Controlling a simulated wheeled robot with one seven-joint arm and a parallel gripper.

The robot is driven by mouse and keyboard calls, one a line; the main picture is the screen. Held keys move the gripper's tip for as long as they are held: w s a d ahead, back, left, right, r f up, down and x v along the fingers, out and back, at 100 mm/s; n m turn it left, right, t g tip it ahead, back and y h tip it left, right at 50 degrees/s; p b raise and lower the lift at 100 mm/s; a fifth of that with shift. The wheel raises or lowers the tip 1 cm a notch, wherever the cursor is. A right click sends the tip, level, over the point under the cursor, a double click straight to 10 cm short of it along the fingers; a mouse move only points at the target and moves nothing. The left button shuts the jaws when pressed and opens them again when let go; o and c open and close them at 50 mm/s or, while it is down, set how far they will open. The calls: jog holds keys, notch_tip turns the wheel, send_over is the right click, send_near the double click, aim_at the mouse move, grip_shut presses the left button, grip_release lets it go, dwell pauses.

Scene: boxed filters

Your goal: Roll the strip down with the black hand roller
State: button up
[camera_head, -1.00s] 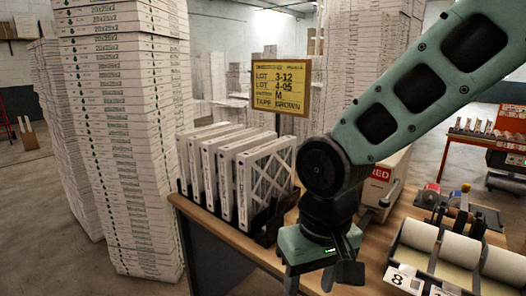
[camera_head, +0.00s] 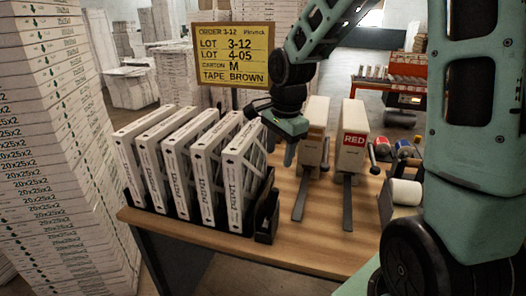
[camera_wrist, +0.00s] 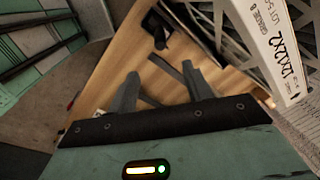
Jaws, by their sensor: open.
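My gripper (camera_head: 283,150) is over the wooden table, just right of the boxed filters. In the wrist view its two dark fingers (camera_wrist: 160,88) are apart with nothing between them. A black upright object (camera_head: 267,212) stands at the right end of the filter row; I cannot tell whether it is the hand roller. A black object also shows beyond the fingers in the wrist view (camera_wrist: 158,27). No strip can be made out clearly.
Several boxed filters (camera_head: 178,180) stand in a black rack on the table's left. A yellow order sign (camera_head: 235,55) rises behind them. A white roll (camera_head: 405,192) lies at the right, near my arm. The table front (camera_head: 285,245) is bare. Tall filter stacks (camera_head: 50,150) stand left.

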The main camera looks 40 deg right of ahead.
aim_at(274, 190)
jog(key=f, duration=0.5)
jog(key=w+f+p, duration=0.1)
jog(key=f, duration=0.5)
jog(key=w+f, duration=0.1)
jog(key=f, duration=0.5)
jog(key=shift+w, duration=0.1)
jog(key=shift+c, duration=0.3)
jog(key=shift+p, duration=0.3)
jog(key=c, duration=1)
jog(key=shift+d+r, duration=0.1)
jog(key=shift+r, duration=0.2)
jog(key=shift+r+p, duration=0.85)
jog(key=shift+p, duration=0.1)
notch_tip(274, 190, up, 11)
jog(key=p, duration=0.8)
jog(key=shift+r+p, duration=0.15)
jog(key=shift+p, duration=0.25)
